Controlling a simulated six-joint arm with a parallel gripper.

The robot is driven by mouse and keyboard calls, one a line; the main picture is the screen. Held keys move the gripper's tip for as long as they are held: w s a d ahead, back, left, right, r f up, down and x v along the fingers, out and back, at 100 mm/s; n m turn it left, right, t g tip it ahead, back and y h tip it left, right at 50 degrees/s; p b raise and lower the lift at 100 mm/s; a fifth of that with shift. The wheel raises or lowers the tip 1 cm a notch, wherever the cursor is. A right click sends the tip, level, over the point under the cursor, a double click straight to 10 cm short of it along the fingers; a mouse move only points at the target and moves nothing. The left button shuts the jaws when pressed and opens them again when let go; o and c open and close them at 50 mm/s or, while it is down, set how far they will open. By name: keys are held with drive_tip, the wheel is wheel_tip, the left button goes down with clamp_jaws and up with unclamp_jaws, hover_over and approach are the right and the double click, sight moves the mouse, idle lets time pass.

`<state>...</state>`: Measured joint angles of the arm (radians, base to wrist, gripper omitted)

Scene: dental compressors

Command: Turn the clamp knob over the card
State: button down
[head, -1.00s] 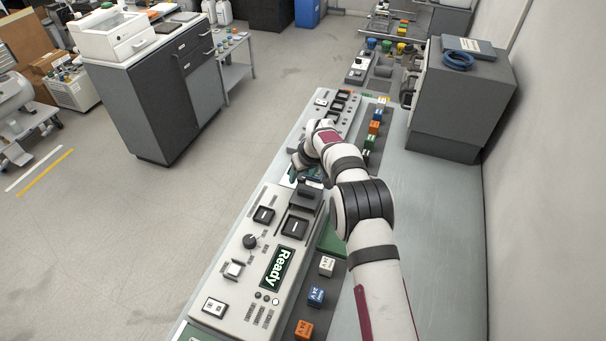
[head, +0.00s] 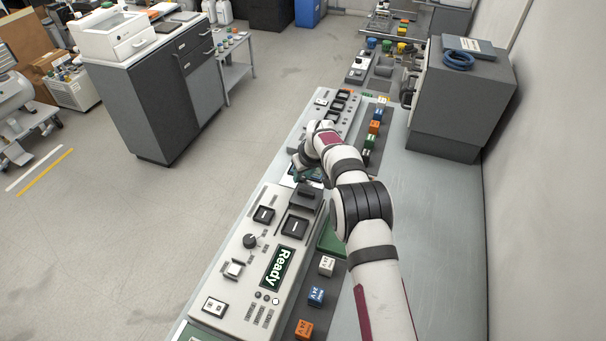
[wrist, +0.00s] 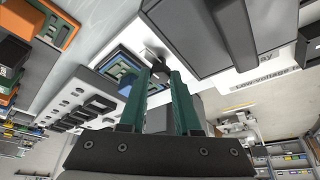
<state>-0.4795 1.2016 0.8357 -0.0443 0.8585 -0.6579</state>
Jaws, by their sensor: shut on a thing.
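In the wrist view my gripper (wrist: 160,75) has two green fingers reaching up to a small dark clamp knob (wrist: 170,72). The fingers are shut on the knob, one on each side. The knob sits by a light metal part at a pale panel. A green and blue card (wrist: 126,66) lies beside the fingers, partly hidden by the left one. In the head view my gripper (head: 302,160) is low at the gap between two control panels, and the card (head: 308,173) shows just below it. My wrist hides the knob there.
The nearer control panel (head: 222,284) has a "Ready" display (head: 277,267), a round black knob (head: 250,241) and raised switches. Coloured blocks, including a blue one (head: 316,296), line the bench. A grey cabinet (head: 462,95) stands at the back right. The bench right of my arm is clear.

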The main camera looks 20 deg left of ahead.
drive_tip(key=shift+w+d+n+g+y, duration=0.1)
drive_tip(key=shift+n+g+y, duration=0.25)
drive_tip(key=shift+n, duration=0.95)
drive_tip(key=shift+w+n+g+y, duration=0.15)
drive_tip(key=shift+n+g, duration=0.4)
drive_tip(key=shift+n, duration=1.05)
drive_tip(key=c, duration=0.6)
unclamp_jaws()
drive_tip(key=v, duration=1.6)
drive_tip(key=shift+w, duration=0.15)
